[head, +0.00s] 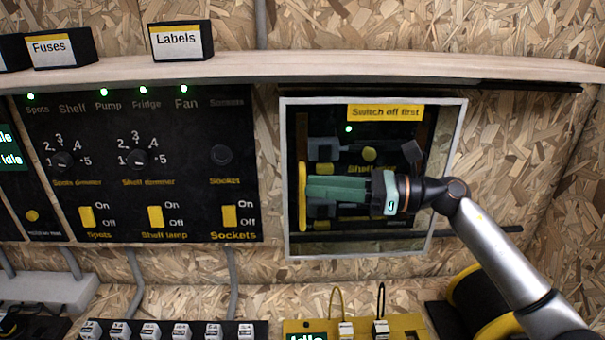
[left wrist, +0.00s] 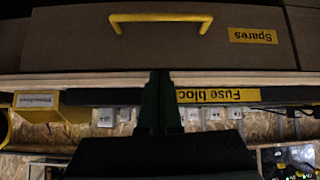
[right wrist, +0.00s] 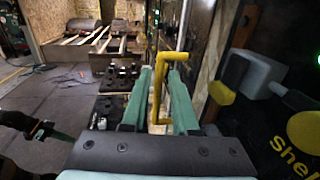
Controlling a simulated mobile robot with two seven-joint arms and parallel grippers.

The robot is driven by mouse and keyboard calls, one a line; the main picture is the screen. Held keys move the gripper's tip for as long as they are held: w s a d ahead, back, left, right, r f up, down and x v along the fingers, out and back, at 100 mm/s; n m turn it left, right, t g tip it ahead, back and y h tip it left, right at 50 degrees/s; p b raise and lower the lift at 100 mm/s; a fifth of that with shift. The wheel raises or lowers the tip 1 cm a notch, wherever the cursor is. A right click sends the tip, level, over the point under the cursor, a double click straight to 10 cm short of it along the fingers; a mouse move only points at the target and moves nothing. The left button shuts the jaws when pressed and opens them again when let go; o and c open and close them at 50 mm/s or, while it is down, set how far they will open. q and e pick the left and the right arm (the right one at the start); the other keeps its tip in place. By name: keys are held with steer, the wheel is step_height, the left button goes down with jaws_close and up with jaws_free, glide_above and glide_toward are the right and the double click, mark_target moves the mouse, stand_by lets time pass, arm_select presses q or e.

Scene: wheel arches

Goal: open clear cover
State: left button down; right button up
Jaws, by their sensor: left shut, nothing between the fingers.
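The clear cover (head: 375,252) is a see-through pane in a pale metal frame, lying over a dark switch panel and looking closed. Its upright yellow handle (head: 303,160) is near the left edge. My right gripper (head: 311,190) reaches across the cover from the right, with green fingers at the handle. In the right wrist view the handle (right wrist: 157,90) stands between the two fingers, with a gap visible beside it, so they are open around it. My left gripper (left wrist: 160,85) is shut and empty, in front of a wooden drawer; it is not in the head view.
Behind the cover are switches and a yellow "Switch off first" label (head: 385,113). A dark dimmer and switch panel (head: 190,125) is left of it. A wooden shelf (head: 270,70) runs above. A yellow-black reel (head: 480,300) is at lower right. A "Spares" drawer (left wrist: 215,50) faces my left gripper.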

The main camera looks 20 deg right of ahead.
steer(key=shift+p+x, duration=0.4)
steer(key=shift+x, duration=1.4)
jaws_close()
